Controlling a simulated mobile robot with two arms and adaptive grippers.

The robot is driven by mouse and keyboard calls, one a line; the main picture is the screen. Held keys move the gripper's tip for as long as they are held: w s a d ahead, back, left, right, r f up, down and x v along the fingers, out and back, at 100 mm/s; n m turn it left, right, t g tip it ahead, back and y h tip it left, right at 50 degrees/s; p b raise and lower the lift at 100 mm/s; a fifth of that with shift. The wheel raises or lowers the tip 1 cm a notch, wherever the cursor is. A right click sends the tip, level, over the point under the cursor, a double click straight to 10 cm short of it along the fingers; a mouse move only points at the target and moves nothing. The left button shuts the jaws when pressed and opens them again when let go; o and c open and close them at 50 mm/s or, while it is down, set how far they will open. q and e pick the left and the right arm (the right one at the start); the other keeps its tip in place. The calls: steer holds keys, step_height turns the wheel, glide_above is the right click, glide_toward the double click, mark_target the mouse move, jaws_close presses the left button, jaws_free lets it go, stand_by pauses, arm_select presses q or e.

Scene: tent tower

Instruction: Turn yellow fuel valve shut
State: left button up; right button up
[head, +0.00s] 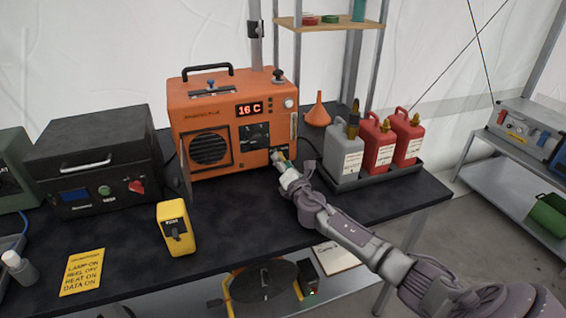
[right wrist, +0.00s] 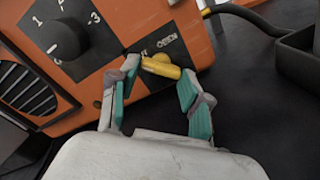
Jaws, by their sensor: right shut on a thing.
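The orange heater (head: 222,172) stands on the black table, its red display reading 16 C. The yellow fuel valve (right wrist: 160,67) is low on the heater's front panel, on a small black plate. In the right wrist view its handle lies nearly crosswise, sloping slightly down to the right. My right gripper (head: 281,159) is at the lower right of the heater front. In the right wrist view its teal-padded fingers (right wrist: 157,80) are shut on the valve handle, one on each side. In the head view the gripper hides most of the valve. My left gripper is out of view.
A tray (head: 346,183) with one grey and two red jerrycans is right of my right arm. A yellow meter (head: 176,228), a note card (head: 83,272) and a dark box (head: 95,165) are left. An orange funnel (head: 318,114) stands behind. The table's front middle is clear.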

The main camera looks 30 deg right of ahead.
steer(key=shift+f+n, duration=0.15)
steer(key=shift+n, duration=0.15)
steer(key=o, duration=1.2)
steer(key=shift+c, duration=0.2)
steer(key=shift+s, duration=0.1)
steer(key=v, duration=1.2)
